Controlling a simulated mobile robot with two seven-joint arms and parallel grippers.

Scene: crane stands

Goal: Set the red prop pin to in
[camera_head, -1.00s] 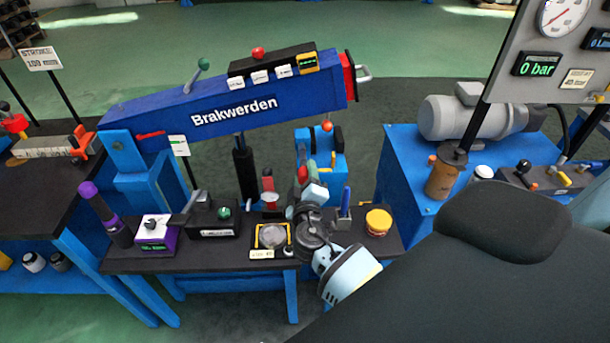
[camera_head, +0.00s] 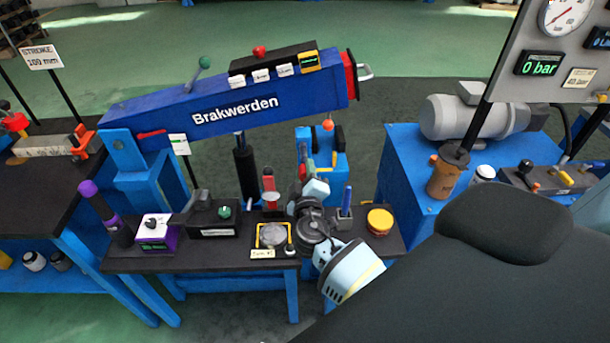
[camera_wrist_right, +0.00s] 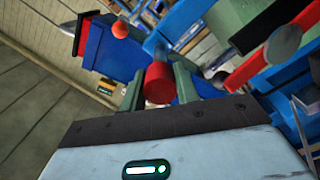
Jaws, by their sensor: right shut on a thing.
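In the right wrist view the red prop pin (camera_wrist_right: 158,84) shows as a short red cylinder, end towards the camera. My right gripper (camera_wrist_right: 157,88) is shut on it, with a grey-green finger on either side. Behind it is a blue stand, which in the head view is the blue prop stand (camera_head: 334,148) below the boom's right end. In the head view my right gripper (camera_head: 309,176) is in front of this stand, and the pin is largely hidden by the gripper and wrist. How deep the pin sits cannot be seen. My left gripper is not in view.
The blue boom (camera_head: 235,105) marked Brakwerden slopes above the dark bench (camera_head: 190,260). An orange ball (camera_head: 328,125) hangs near the stand. A yellow-lidded tub (camera_head: 380,219), a blue-handled tool (camera_head: 346,199) and a red-and-black upright part (camera_head: 269,185) stand close to my right wrist.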

